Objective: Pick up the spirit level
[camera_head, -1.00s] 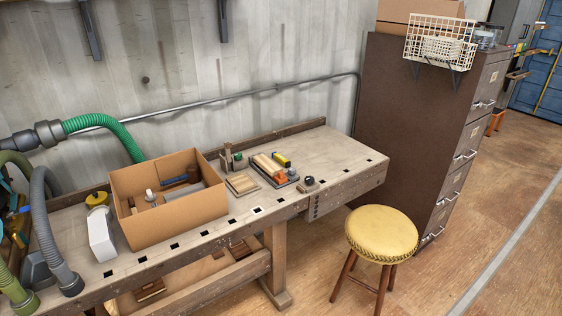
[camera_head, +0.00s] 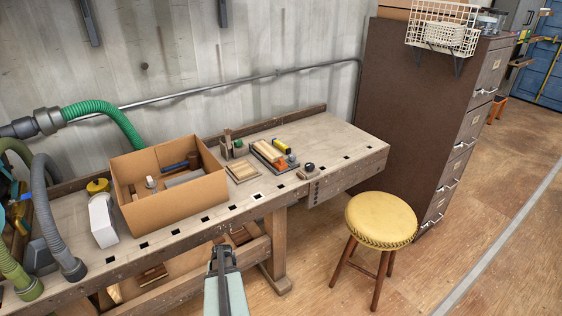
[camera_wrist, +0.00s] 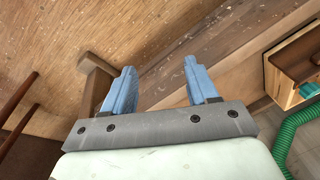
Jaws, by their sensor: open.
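My gripper (camera_head: 223,255) is in front of the bench's front edge, well short of the bar. In the wrist view my gripper (camera_wrist: 160,68) shows two blue fingers apart with nothing between them. The bar does not show clearly in the wrist view.
An open cardboard box (camera_head: 175,212) with tools stands on the workbench (camera_head: 335,145). A tray of wooden pieces (camera_head: 268,152) lies right of it. A yellow stool (camera_head: 381,220) stands in front of the bench's right end, near a brown cabinet (camera_head: 410,110). The bench's right end is clear.

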